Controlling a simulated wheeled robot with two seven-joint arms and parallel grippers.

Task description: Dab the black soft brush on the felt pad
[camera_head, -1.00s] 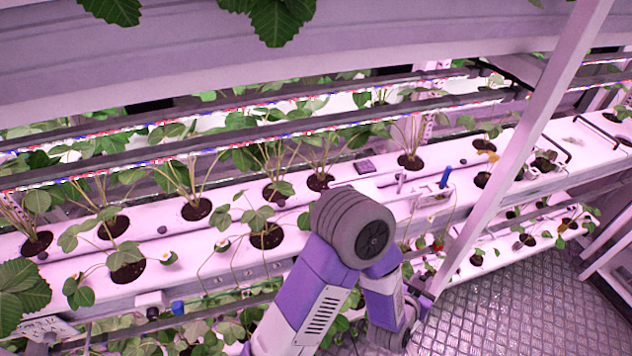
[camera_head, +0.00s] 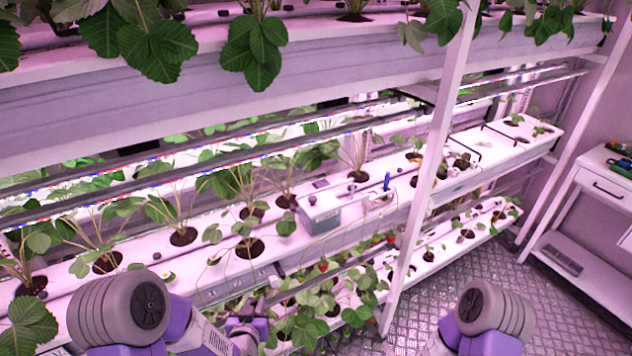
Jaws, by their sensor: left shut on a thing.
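My left gripper (camera_head: 258,308) is low in the head view, left of centre, beyond my purple forearm. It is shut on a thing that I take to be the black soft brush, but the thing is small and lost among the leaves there.
A white planting gutter (camera_head: 75,268) with strawberry plants runs across the view. A blue upright item (camera_head: 387,181) stands on it. A slanted white post (camera_head: 432,165) stands right of the pad. A white side table (camera_head: 606,178) is at far right. The patterned metal floor is clear.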

